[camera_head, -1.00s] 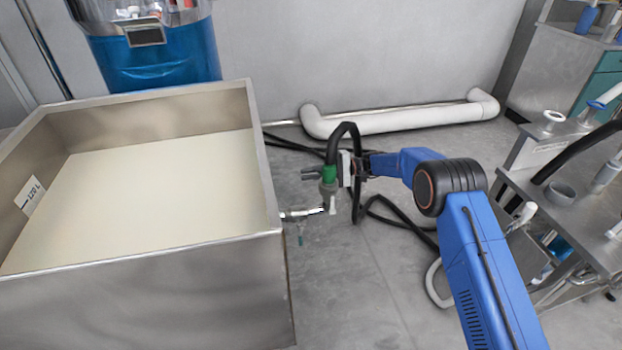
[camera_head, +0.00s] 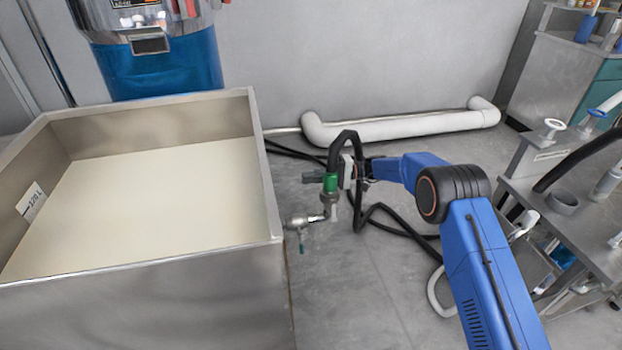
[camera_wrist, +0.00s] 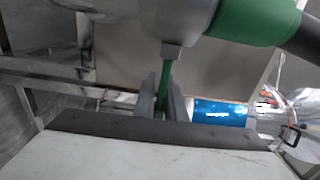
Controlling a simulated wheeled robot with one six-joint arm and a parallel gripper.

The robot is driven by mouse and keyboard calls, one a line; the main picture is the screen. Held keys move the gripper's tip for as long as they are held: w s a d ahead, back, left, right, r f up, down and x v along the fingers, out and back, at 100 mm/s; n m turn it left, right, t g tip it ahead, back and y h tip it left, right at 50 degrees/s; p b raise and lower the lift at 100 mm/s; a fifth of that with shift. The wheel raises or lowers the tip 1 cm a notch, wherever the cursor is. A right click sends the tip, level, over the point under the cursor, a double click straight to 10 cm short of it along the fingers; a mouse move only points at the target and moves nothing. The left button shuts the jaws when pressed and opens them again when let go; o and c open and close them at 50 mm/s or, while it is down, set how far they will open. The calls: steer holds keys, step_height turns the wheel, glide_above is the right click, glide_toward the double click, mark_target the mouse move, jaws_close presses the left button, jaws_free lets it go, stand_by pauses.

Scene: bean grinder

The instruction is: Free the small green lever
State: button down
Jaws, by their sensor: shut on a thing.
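The small green lever (camera_wrist: 166,75) shows in the wrist view as a thin green strip hanging under a metal fitting (camera_wrist: 172,50). My gripper (camera_wrist: 161,102) has its dark fingers on both sides of it, shut on it. In the head view my gripper (camera_head: 313,177) reaches leftward by the hose coupling's green collar (camera_head: 331,183). The lever cannot be told apart there. The coupling's metal body (camera_head: 332,207) stands upright at the end of the tank's outlet pipe (camera_head: 304,221). Whether they touch cannot be told surely.
The steel tank (camera_head: 150,285) with pale contents stands left. A black hose (camera_head: 385,225) loops on the floor behind the coupling. A white pipe (camera_head: 400,126) runs along the wall. A cluttered bench (camera_head: 590,240) stands right. A teal-tipped valve handle (camera_head: 301,246) hangs under the outlet pipe.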

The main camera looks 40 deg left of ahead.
steer(key=c, duration=2.1)
jaws_free()
steer(key=shift+d, duration=0.1)
steer(key=shift+w, duration=0.15)
steer(key=v, duration=1.7)
steer(key=shift+d, duration=0.2)
